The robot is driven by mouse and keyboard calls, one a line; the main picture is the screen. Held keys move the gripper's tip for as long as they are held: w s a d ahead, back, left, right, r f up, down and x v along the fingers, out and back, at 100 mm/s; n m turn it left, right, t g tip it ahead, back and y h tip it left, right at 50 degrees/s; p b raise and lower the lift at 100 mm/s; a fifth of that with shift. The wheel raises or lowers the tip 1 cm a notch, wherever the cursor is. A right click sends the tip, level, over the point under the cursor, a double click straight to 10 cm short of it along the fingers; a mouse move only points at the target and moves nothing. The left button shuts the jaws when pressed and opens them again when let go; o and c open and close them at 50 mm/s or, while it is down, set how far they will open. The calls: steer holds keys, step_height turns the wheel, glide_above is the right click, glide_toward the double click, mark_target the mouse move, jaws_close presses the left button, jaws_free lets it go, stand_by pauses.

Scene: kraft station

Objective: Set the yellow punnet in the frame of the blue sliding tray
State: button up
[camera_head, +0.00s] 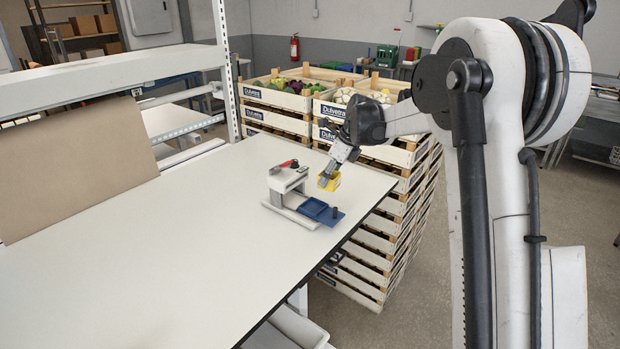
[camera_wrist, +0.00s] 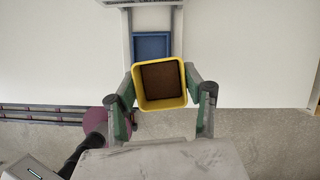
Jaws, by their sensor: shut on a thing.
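The yellow punnet (camera_head: 330,181) is held in my gripper (camera_head: 328,177) above the table's right edge. In the wrist view the punnet (camera_wrist: 138,91) sits between the two fingers of my gripper (camera_wrist: 160,88), its open top facing the camera and its inside dark brown. The blue sliding tray (camera_head: 318,210) is pulled out from a white and grey device (camera_head: 287,180) on the table. Its blue frame (camera_wrist: 152,35) shows beyond the punnet in the wrist view and looks empty. The punnet is apart from the frame, a little above and to the right of it in the head view.
The device has a red and black handle (camera_head: 286,164) on top. A dark knob (camera_head: 337,213) stands at the tray's outer end. Stacked produce crates (camera_head: 385,215) stand just beyond the table's right edge. The white table (camera_head: 150,250) is clear at left and front.

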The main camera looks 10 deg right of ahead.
steer(key=shift+m+h, duration=0.3)
steer(key=shift+m, duration=0.6)
steer(key=shift+w+a+f+b, duration=0.2)
steer(key=shift+a+f, duration=0.55)
steer(key=shift+f, duration=0.25)
steer(key=shift+w+a+f+b, duration=0.25)
steer(key=shift+a+f, duration=0.5)
steer(key=shift+f, duration=0.3)
steer(key=shift+w+a+f+b, duration=0.2)
steer(key=shift+a+f, duration=0.55)
steer(key=shift+f, duration=0.25)
steer(key=shift+f+b, duration=0.5)
steer(key=shift+f, duration=0.1)
steer(key=shift+f+t+b, duration=0.3)
steer(key=shift+f+b, duration=0.35)
steer(key=shift+b, duration=0.4)
steer(key=o, duration=1.2)
steer(key=shift+r, duration=0.15)
step_height(320, 180, up, 8)
steer(key=p, duration=0.3)
